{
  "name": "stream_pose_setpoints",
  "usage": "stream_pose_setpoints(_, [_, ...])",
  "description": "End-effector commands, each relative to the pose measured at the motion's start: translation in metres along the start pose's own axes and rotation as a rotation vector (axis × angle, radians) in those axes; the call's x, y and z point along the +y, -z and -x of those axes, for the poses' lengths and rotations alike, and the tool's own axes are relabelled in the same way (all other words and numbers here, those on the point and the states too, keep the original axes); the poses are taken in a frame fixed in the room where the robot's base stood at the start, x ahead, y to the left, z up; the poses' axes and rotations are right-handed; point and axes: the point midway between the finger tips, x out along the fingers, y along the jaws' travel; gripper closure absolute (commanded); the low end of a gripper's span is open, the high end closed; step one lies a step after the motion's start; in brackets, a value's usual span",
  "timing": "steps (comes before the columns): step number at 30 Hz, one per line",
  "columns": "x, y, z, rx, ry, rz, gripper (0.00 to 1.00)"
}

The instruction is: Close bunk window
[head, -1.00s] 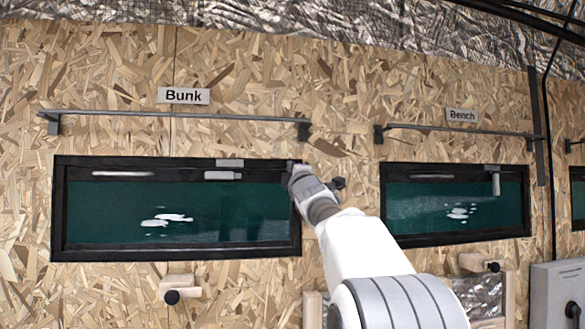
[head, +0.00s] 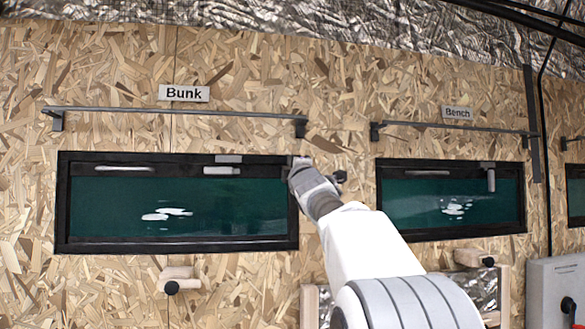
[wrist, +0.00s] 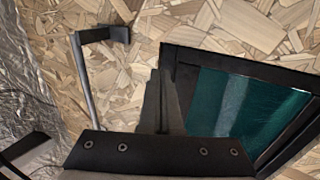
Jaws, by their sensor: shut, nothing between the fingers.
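The bunk window (head: 120,208) is a dark-framed green pane under the "Bunk" sign, at the left in the head view. It looks about flush with its frame, but I cannot tell whether it is fully closed. A light handle (head: 222,170) lies horizontal at its top edge, below a small grey catch (head: 228,158). My gripper (head: 298,165) is at the window's upper right corner, its fingertips partly hidden. In the wrist view the shut, empty fingers (wrist: 164,80) lie over the window's top edge near the corner of the bunk window (wrist: 235,105). I cannot tell whether they touch it.
A grey rail (head: 180,112) runs above the window; its bracket shows in the wrist view (wrist: 118,34). A wooden block with a black knob (head: 178,278) sits below. The bench window (head: 450,205), with its handle vertical, is to the right, under another rail (head: 460,128).

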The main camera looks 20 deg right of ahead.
Motion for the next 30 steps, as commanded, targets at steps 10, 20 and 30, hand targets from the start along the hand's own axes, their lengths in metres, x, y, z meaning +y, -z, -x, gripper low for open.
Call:
stream_pose_setpoints(10, [0.019,0.001,0.055,-0.001,-0.002,0.001,1.0])
stream_pose_setpoints(20, [0.034,0.001,0.091,0.0,0.0,0.0,1.0])
stream_pose_setpoints(30, [0.034,0.001,0.097,-0.004,0.009,-0.012,1.0])
